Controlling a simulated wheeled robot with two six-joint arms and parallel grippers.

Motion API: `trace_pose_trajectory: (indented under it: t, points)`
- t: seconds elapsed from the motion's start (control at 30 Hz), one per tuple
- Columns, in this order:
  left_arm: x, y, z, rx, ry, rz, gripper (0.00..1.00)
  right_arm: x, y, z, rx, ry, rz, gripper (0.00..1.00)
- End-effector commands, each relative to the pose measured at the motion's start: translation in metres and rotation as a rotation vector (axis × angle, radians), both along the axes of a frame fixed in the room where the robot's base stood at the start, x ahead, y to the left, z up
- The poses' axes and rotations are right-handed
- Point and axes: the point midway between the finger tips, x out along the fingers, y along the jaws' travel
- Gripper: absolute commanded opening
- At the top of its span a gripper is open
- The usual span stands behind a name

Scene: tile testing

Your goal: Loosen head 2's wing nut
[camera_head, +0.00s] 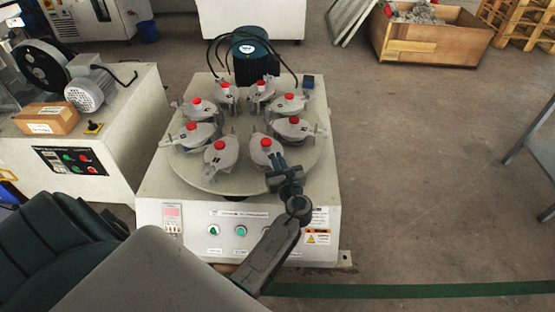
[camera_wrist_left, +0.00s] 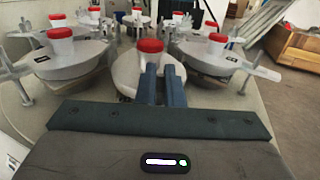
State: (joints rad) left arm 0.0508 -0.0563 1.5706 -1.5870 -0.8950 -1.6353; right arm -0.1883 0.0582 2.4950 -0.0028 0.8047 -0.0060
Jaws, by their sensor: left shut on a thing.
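The round grey turntable (camera_head: 238,186) carries several grey heads with red caps in a ring. My left gripper (camera_head: 276,160) is at the outer end of the front right head (camera_head: 262,152), nearest to it. I cannot read a number on this head. In the left wrist view, the two blue-grey fingers of my left gripper (camera_wrist_left: 161,72) reach over the near end of this head (camera_wrist_left: 128,72), just in front of its red cap (camera_wrist_left: 150,45). The fingers are shut on its wing nut, which they hide. My right gripper is not in view.
Neighbouring heads stand close on both sides, at left (camera_wrist_left: 68,62) and right (camera_wrist_left: 210,52) in the left wrist view, with protruding wing nuts and rods. A dark motor (camera_head: 251,60) with cables stands behind the turntable. The front panel has green buttons (camera_head: 241,231).

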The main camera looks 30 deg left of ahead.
Motion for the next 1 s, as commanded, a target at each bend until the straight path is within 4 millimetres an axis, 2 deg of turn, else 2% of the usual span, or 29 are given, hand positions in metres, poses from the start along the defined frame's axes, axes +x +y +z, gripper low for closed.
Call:
trace_pose_trajectory:
  t: [0.4, 0.93, 1.0]
  points:
    - [0.0002, 0.0004, -0.0002, -0.001, 0.001, 0.175, 0.00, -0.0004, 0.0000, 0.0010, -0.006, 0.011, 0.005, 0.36]
    - [0.0000, 0.0008, -0.0002, 0.000, 0.000, 0.196, 0.00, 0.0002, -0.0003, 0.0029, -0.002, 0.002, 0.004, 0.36]
    - [0.0000, 0.0008, -0.0002, 0.000, 0.000, 0.196, 0.19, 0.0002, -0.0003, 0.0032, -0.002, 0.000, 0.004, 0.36]
